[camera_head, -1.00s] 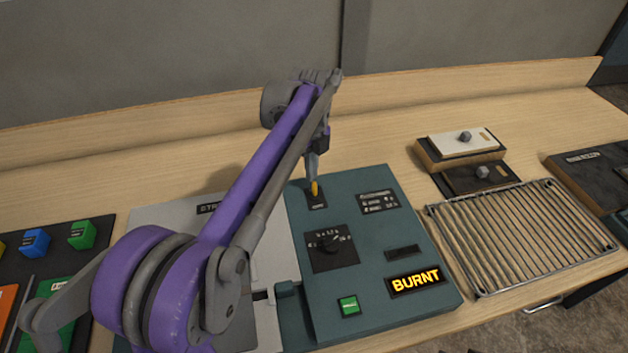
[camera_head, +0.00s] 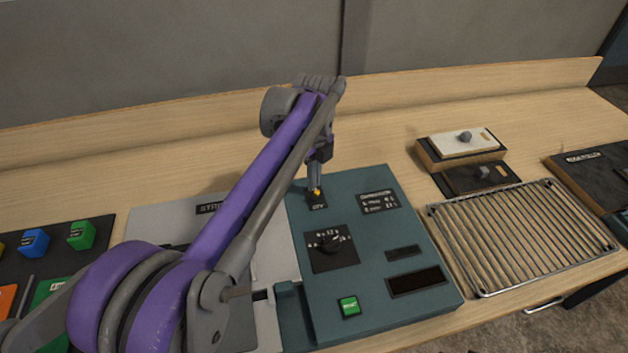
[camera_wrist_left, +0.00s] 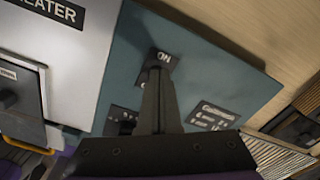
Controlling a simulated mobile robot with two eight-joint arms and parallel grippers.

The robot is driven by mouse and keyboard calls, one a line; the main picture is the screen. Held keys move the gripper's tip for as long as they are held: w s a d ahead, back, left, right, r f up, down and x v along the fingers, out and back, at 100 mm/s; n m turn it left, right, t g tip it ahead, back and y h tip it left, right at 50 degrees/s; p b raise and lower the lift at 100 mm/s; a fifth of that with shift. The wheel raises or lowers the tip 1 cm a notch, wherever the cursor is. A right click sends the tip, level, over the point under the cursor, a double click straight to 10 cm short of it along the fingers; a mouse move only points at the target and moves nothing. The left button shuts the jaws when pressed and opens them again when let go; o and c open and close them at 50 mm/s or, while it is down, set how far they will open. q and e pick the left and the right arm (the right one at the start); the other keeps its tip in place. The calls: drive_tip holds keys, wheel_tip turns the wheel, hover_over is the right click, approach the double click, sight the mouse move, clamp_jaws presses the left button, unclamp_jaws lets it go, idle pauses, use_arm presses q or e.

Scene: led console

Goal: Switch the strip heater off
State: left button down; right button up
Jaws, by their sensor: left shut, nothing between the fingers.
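The strip heater's teal control box (camera_head: 370,285) stands on the bench, with a pale grey panel (camera_head: 150,232) at its left. The display window (camera_head: 416,281) is dark. My right gripper is not in view.
A wire rack (camera_head: 525,235) and a wooden block with a knobbed plate (camera_head: 462,143) lie to the right. Coloured blocks (camera_head: 82,235) stand at the left. The bench behind the box is clear.

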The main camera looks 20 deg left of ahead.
use_arm(q)
wheel_tip(320, 180, up, 7)
drive_tip(key=p, duration=0.4)
drive_tip(key=shift+w+a+p, duration=0.3)
drive_tip(key=shift+w+p, duration=0.05)
drive_tip(key=shift+w, duration=0.05)
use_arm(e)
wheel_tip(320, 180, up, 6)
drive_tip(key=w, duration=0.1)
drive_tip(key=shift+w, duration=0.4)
use_arm(q)
drive_tip(key=shift+s+f, duration=0.1)
drive_tip(key=shift+s, duration=0.05)
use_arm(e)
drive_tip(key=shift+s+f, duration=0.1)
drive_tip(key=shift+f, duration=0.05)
